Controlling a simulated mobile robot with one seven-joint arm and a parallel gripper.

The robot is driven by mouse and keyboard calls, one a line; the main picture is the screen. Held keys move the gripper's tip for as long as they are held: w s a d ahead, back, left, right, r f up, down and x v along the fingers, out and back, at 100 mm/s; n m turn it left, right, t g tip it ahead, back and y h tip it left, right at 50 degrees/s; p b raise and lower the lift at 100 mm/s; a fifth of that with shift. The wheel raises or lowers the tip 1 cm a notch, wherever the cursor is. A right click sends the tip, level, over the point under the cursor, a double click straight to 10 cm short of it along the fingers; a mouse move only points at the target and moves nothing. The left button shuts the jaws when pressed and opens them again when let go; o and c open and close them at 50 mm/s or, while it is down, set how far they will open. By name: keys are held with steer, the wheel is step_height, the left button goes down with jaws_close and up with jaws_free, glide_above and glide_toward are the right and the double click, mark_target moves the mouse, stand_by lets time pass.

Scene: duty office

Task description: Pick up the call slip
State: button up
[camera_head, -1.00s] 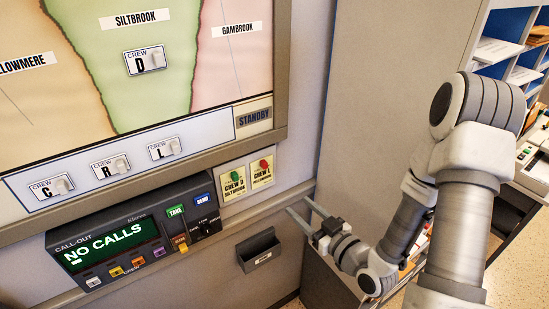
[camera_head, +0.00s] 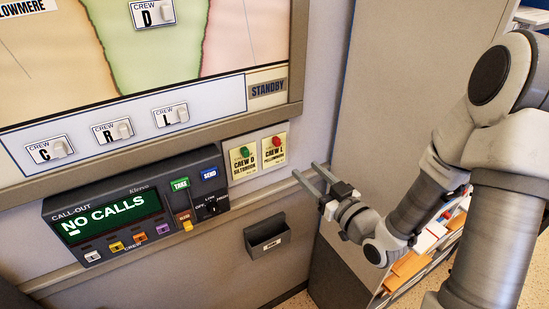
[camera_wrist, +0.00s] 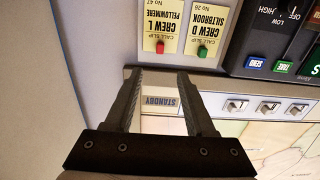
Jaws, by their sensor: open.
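Two cream call slips hang side by side on the wall right of the call-out unit. One reads Crew D Siltbrook (camera_head: 243,168) and has a green pin or clip; the other reads Crew L Pellowmere (camera_head: 275,158) and has a red one. In the wrist view both appear upside down, Crew L (camera_wrist: 160,22) in line with the jaws and Crew D (camera_wrist: 208,25) to its right. My gripper (camera_head: 307,169) is open and empty, its fingers pointing toward the wall, right of and slightly below the Crew L slip. In the wrist view its fingertips (camera_wrist: 162,73) appear apart from both slips.
The call-out unit (camera_head: 135,208) reads "NO CALLS". A small dark wall holder (camera_head: 267,243) is below the slips. The map board's frame (camera_head: 150,148) and a wall rail (camera_head: 240,212) run nearby. A grey cabinet side (camera_head: 395,85) stands at right.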

steer(key=shift+w+a+f+b, duration=0.25)
steer(key=shift+a+b, duration=0.1)
steer(key=shift+b, duration=1.95)
steer(key=p, duration=0.2)
glide_toward(279, 141)
steer(key=x, duration=0.4)
steer(key=p+x, duration=0.2)
steer(key=x, duration=0.2)
steer(key=shift+r, duration=0.1)
steer(key=shift+w+a+p, duration=0.3)
steer(key=shift+w+a, duration=0.05)
steer(key=shift+w, duration=0.1)
jaws_close()
